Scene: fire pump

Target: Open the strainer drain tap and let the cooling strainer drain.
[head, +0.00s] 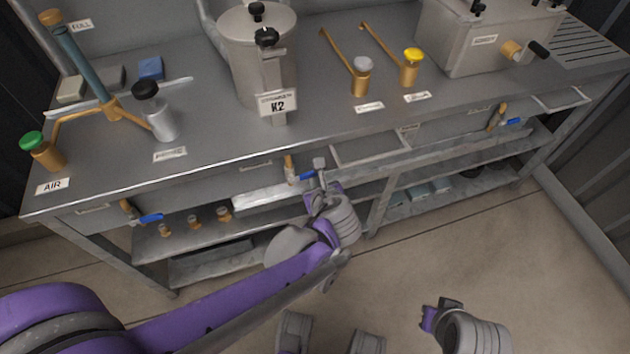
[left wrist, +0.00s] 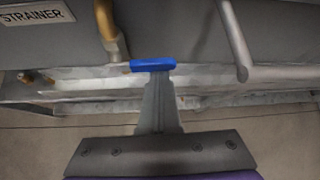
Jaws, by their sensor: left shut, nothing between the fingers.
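The strainer drain tap has a brass body (head: 290,165) and a blue lever (head: 301,178) under the bench's front edge. In the left wrist view the blue lever (left wrist: 152,65) lies crosswise just beyond my fingertips, beside a brass pipe (left wrist: 110,32) and a plate reading STRAINER (left wrist: 36,13). My left gripper (head: 320,166) is shut and empty, close to the lever's right; I cannot tell whether it touches. The grey strainer pot (head: 257,55), labelled K2, stands on the bench above. My right gripper (head: 430,318) hangs low at right, away from the bench; its jaws are unclear.
Similar blue-handled taps sit under the bench at left (head: 150,218) and right (head: 510,121). A bar handle (left wrist: 237,45) hangs right of my left fingers. Brass fittings (head: 194,220) stand on the lower shelf. The floor (head: 540,270) in front is clear.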

